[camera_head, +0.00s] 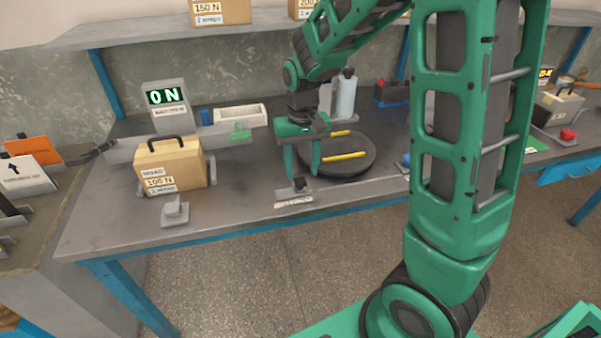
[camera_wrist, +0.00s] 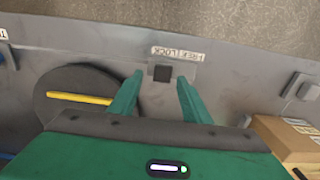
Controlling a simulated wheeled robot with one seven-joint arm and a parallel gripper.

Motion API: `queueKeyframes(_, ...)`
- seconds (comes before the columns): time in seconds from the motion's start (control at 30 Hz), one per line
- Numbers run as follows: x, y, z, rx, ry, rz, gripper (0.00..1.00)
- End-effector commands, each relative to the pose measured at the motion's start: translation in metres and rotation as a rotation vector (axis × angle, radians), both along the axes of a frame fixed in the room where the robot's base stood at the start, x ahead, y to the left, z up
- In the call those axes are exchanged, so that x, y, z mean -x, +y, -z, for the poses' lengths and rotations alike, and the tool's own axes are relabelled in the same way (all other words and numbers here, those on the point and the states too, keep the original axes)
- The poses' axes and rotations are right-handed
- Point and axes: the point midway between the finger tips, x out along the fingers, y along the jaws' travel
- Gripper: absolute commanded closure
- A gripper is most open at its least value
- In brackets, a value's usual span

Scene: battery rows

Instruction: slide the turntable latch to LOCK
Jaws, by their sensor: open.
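The latch is a small dark block (camera_wrist: 162,73) on a grey plate at the bench's front edge; it also shows in the head view (camera_head: 299,184). A white label (camera_wrist: 178,53) beside it bears FREE and LOCK, upside down in the wrist view; the block is near the label's left end there. I cannot tell surely which word it stands at. The round dark turntable (camera_head: 364,165) lies just behind. My gripper (camera_head: 302,172) is open and points down. In the wrist view its fingers (camera_wrist: 160,91) stand either side of the block, apart from it.
Yellow bars (camera_head: 344,156) lie on the turntable. A cardboard box (camera_head: 171,168) marked 100 N and a small grey block (camera_head: 174,211) stand left on the bench. A display (camera_head: 167,97) reads 0 N. A bottle (camera_head: 346,97) stands behind the turntable.

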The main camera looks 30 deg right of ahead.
Motion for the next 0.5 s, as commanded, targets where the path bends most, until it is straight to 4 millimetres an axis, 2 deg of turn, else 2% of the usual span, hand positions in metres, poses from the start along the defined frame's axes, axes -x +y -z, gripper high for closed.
queueKeyframes(0.1, -0.002, -0.001, -0.024, 0.0, -0.005, 0.001, 0.56)
queueKeyframes(0.3, -0.001, -0.001, -0.06, 0.0, -0.003, 0.001, 0.56)
queueKeyframes(0.5, -0.001, -0.001, -0.08, 0.001, 0.0, 0.003, 0.56)
